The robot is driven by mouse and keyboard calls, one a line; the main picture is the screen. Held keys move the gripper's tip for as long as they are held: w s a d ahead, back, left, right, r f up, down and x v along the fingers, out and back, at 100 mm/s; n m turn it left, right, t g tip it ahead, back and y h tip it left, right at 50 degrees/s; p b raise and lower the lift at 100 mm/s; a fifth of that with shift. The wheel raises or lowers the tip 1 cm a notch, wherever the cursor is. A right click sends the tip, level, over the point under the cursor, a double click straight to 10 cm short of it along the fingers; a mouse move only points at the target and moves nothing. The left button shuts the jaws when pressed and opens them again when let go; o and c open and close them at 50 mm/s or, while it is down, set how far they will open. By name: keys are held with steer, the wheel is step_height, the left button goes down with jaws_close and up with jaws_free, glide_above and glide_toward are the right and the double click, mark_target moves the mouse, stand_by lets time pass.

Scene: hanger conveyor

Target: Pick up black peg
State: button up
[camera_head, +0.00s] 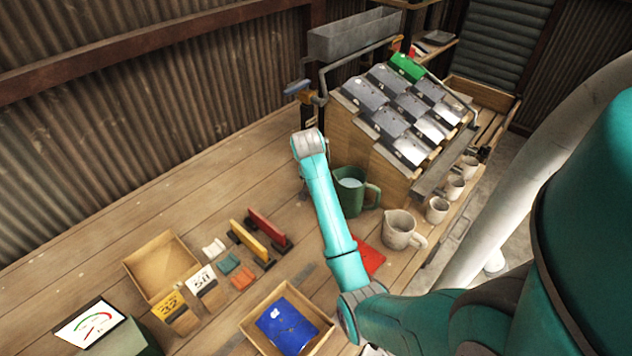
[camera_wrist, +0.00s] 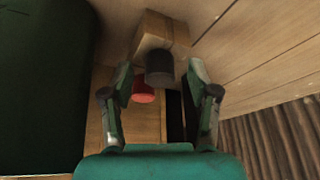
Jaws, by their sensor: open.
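The black peg (camera_wrist: 159,70) shows in the wrist view as a short dark cylinder with a rounded face, in front of a wooden block (camera_wrist: 172,29). My gripper (camera_wrist: 160,74) is open, with one finger on each side of the peg in the picture. I cannot tell whether either finger touches it or how deep the peg lies between them. A red peg (camera_wrist: 143,92) sits just below and left of the black one, near the left finger. In the head view I cannot make out the black peg or the fingers; my arm reaches beside the sloped wooden rack (camera_head: 371,160).
A dark green surface (camera_wrist: 40,80) fills the left of the wrist view. In the head view, a green pitcher (camera_head: 352,196) stands right of my forearm, with a cream mug (camera_head: 398,232) nearby. The tabletop (camera_head: 215,185) left of my arm has free room.

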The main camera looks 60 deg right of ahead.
steer(key=c, duration=1.1)
